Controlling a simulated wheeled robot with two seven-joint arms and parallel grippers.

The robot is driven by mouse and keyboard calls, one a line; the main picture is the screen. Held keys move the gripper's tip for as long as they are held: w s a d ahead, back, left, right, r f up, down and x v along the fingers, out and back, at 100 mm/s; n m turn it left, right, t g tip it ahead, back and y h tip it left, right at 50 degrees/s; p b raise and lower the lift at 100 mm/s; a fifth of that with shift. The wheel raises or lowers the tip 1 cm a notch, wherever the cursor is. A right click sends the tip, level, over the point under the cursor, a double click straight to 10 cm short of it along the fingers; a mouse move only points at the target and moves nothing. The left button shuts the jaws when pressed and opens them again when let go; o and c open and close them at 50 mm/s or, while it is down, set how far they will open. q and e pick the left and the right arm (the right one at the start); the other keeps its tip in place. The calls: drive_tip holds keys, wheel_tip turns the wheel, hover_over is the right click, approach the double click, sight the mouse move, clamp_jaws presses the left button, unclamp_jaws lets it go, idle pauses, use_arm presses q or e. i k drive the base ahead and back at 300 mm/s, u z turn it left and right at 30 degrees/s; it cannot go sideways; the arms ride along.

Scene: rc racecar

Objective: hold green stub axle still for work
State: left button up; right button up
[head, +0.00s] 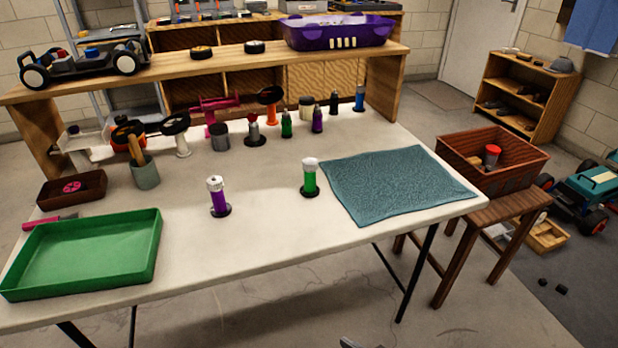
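A green upright piece with a white top (310,180) stands on a round black base near the middle of the table, just left of the teal mat. It looks like the green stub axle, though I cannot be sure. A similar purple piece with a white top (218,197) stands to its left. A smaller green upright piece (286,125) stands farther back in a row with purple and blue ones. Nothing touches the green piece with the white top.
The white table (250,255) is clear in front of the two pieces. A green tray (150,250) lies at left, a teal mat (395,180) at right. A cup of tools (145,175) stands behind the tray. A wooden shelf (215,62) spans the back. A brown crate (515,180) sits beside the table.

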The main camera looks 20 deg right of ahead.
sight(309, 164)
drive_tip(key=u, duration=1.9)
drive_tip(key=k, duration=0.95)
drive_tip(key=z, duration=1.85)
drive_tip(key=i, duration=0.4)
drive_tip(key=z, duration=0.05)
